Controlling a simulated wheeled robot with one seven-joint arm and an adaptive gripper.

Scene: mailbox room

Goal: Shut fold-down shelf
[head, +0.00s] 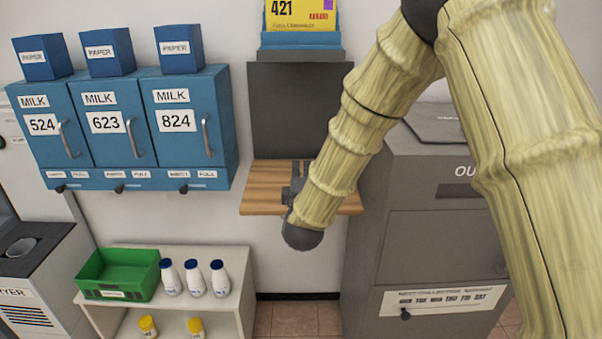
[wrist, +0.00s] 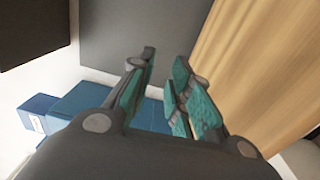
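The fold-down shelf (head: 262,187) is a light wooden board sticking out level from the wall, below a dark grey panel (head: 290,105). In the wrist view the wooden board (wrist: 262,65) fills the upper right, with the grey panel (wrist: 180,30) beside it. My gripper (head: 297,180) is at the shelf, partly hidden by my yellowish arm. In the wrist view my gripper (wrist: 162,75) has its two teal-padded fingers apart with nothing between them. The right finger is near the board; I cannot tell whether they touch. My arm hides part of the shelf's right side.
Blue milk boxes (head: 130,120) hang left of the shelf. A yellow sign on a blue holder (head: 300,42) is above. A grey cabinet (head: 440,235) stands close at right. A low white rack (head: 170,315) with a green tray (head: 118,290) and bottles is lower left.

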